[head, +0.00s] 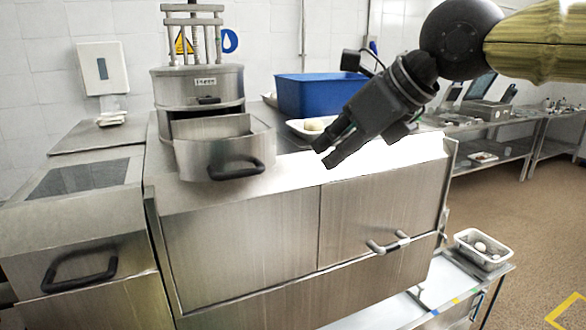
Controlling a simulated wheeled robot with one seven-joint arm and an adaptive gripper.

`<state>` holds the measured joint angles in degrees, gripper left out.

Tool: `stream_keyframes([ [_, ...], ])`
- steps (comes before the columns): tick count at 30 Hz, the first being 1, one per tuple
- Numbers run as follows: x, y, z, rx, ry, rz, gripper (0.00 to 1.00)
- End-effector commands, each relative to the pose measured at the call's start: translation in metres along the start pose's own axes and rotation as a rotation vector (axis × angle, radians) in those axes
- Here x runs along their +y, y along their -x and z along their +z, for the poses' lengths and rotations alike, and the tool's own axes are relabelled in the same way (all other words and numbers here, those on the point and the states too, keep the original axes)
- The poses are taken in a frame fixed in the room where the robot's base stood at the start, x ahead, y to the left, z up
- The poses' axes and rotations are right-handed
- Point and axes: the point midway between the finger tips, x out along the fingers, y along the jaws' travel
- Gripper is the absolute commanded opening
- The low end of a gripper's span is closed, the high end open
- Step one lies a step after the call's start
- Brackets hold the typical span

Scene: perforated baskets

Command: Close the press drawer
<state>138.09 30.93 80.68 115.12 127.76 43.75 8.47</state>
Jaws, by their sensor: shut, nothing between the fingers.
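The press (200,85) is a round steel machine standing on the steel counter at the upper left of the head view. Its drawer (212,158) is pulled out toward me, with a black handle (237,168) on its curved front. The drawer's inside is mostly hidden behind its front. My gripper (322,157) is shut and empty. It hangs above the counter to the right of the drawer, apart from it, with its fingers pointing down and left.
A blue bin (318,94) and a white tray (302,129) with a pale round item stand on the counter behind my gripper. A paper dispenser (102,68) hangs on the left wall. Counter space right of the drawer is bare. A lower basket (483,250) stands at the right.

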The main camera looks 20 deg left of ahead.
Motion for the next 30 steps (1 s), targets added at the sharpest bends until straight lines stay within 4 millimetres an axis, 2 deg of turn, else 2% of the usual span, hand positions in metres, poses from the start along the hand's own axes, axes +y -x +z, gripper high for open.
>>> stream_keyframes([
  [5,0.001,-0.015,0.001,0.002,-0.002,0.003,0.00],
  [21,0.001,-0.100,0.001,0.003,0.001,0.001,0.00],
  [30,0.001,-0.119,0.023,0.000,-0.001,0.002,0.00],
])
